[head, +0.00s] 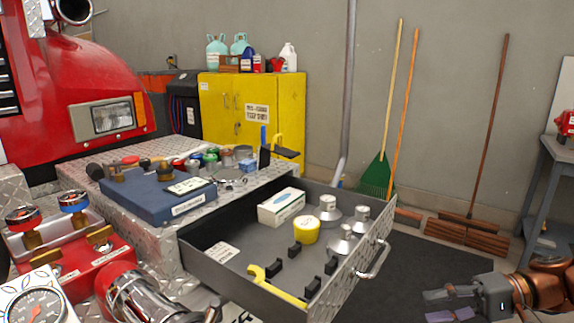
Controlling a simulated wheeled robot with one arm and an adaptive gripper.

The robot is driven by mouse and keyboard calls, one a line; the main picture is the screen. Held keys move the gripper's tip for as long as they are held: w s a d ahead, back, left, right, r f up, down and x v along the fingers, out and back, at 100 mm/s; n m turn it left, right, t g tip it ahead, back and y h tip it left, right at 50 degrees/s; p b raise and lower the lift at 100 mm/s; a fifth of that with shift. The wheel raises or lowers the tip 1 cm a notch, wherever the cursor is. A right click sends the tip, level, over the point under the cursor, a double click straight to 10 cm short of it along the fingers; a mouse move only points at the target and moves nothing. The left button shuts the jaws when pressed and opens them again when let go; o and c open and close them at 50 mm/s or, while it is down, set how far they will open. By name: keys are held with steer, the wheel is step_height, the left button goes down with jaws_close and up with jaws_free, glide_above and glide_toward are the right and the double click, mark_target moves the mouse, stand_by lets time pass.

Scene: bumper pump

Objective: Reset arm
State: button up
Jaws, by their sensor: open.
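My gripper (449,308) is at the bottom right of the head view, with its fingers pointing left and apart. It is open, and I see nothing between the fingers. It is beside the open drawer (213,266), to the right of the drawer's handle (375,262) and apart from it. Part of my arm (545,287) shows behind the gripper at the right edge.
The drawer holds a white box (281,207), a yellow roll (306,230), several metal pieces and a yellow wrench (272,284). A blue case (160,194) lies on the metal top. A grey table (556,170) stands right. Dark floor (425,262) is clear behind my gripper.

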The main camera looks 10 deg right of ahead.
steer(key=a+f+n+g+h, duration=0.3)
steer(key=a+g+h, duration=0.3)
steer(key=a, duration=1.1)
steer(key=s+a+f+n+g+h, duration=0.1)
steer(key=s+f+h, duration=0.25)
steer(key=s, duration=0.25)
steer(key=s+a+f+n+h, duration=0.1)
steer(key=s+a+f+h, duration=0.15)
steer(key=s+h, duration=0.3)
step_height(320, 180, up, 23)
steer(key=s+y+p, duration=0.1)
steer(key=p, duration=2.2)
steer(key=shift+s+d+r, duration=0.2)
steer(key=shift+s+d, duration=0.15)
steer(key=shift+d, duration=0.05)
